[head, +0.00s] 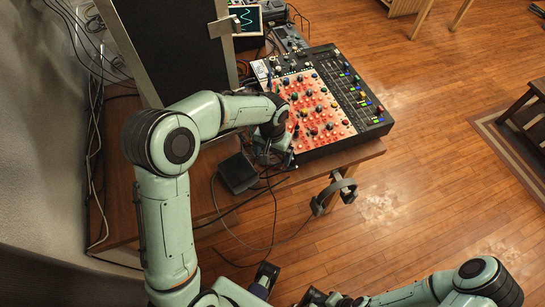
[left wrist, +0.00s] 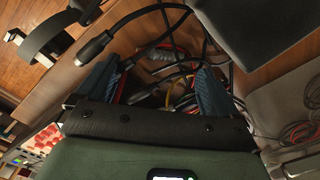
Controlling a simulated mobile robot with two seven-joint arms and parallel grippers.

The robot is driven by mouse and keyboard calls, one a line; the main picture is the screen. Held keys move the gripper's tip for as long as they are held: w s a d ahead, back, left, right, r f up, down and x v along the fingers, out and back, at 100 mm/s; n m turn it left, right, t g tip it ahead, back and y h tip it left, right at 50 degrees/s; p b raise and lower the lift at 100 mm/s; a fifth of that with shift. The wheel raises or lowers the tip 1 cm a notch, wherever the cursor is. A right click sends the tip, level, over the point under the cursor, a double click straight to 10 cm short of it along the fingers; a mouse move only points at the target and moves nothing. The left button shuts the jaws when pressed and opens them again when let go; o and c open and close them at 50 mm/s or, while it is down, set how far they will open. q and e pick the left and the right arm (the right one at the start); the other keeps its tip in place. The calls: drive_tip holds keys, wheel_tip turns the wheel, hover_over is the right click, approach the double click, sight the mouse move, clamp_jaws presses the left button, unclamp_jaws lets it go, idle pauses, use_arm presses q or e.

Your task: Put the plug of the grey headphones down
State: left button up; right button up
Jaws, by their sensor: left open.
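The grey headphones (head: 335,193) hang at the table's front edge in the head view; they also show at the top left of the left wrist view (left wrist: 42,38). A thin dark cable loops from them below the table edge. In the left wrist view a dark plug (left wrist: 68,76) on a black cable lies beside one blue finger, and another dark connector (left wrist: 138,97) lies between the fingers. I cannot tell which belongs to the headphones. My left gripper (head: 272,152) is open low beside the mixer; its spread fingers show in the left wrist view (left wrist: 158,72), holding nothing visible.
A mixer (head: 374,117) with red-lit knobs covers the table's (head: 358,153) right part. A black box (head: 238,173) sits left of my gripper, and a tall dark panel (head: 165,45) stands behind my arm. Loose cables crowd the gripper. My right arm shows at the bottom.

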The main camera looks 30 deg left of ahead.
sight(272, 163)
use_arm(q)
wheel_tip(272, 163, up, 10)
drive_tip(key=shift+f+p, duration=0.25)
drive_tip(key=shift+p, duration=0.2)
drive_tip(key=shift+s, duration=0.1)
idle(0.6)
